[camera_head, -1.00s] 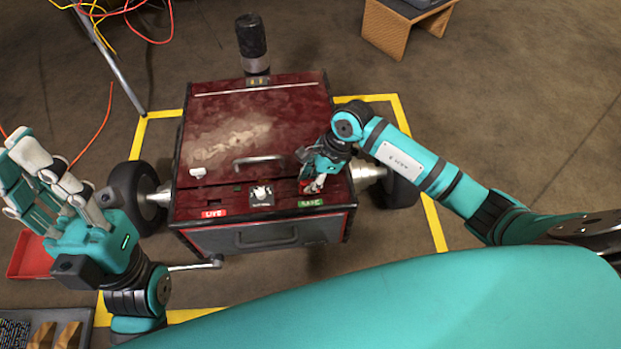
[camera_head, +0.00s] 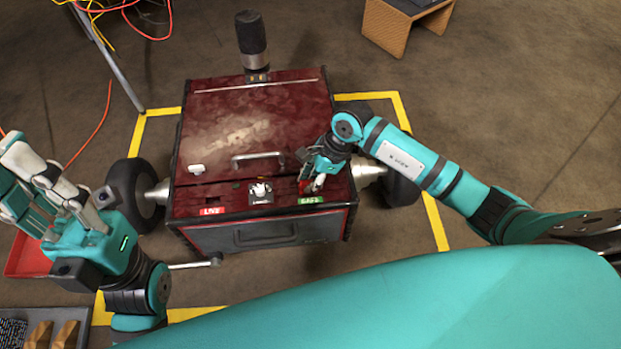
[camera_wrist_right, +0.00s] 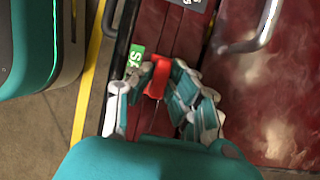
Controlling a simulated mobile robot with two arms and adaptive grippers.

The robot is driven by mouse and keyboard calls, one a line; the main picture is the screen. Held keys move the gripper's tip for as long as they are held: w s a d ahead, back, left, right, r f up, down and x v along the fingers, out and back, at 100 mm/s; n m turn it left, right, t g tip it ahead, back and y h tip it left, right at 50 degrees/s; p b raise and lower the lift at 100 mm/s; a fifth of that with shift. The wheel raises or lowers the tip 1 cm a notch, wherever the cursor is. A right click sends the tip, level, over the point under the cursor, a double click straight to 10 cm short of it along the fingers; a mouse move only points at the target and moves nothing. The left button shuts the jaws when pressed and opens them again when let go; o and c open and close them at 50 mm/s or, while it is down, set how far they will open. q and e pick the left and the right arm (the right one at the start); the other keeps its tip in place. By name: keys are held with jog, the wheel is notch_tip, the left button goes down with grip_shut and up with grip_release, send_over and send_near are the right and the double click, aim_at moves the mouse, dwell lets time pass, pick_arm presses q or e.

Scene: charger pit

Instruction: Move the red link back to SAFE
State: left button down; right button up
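The red link (camera_wrist_right: 158,80) is a small bright red block beside the green SAFE label (camera_wrist_right: 135,57) in the right wrist view. My right gripper (camera_wrist_right: 161,74) has its fingertips against both sides of the link. In the head view my right gripper (camera_head: 311,183) is at the SAFE end of the red box's front strip, just behind the green SAFE label (camera_head: 311,201), and mostly hides the link. How deep the link sits is hidden. The red LIVE label (camera_head: 211,211) is at the strip's left end. My left gripper (camera_head: 38,190) is open and empty, left of the box.
A white-topped switch (camera_head: 260,190) stands between the two labels. The lid handle (camera_head: 258,157) and a black-topped post (camera_head: 251,35) rise from the red box (camera_head: 240,115). Wheels flank it, inside yellow floor tape (camera_head: 437,225). A red tray (camera_head: 27,258) lies at left.

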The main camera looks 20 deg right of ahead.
jog(key=o, duration=0.5)
jog(key=v, duration=1.2)
jog(key=shift+s+a, duration=0.1)
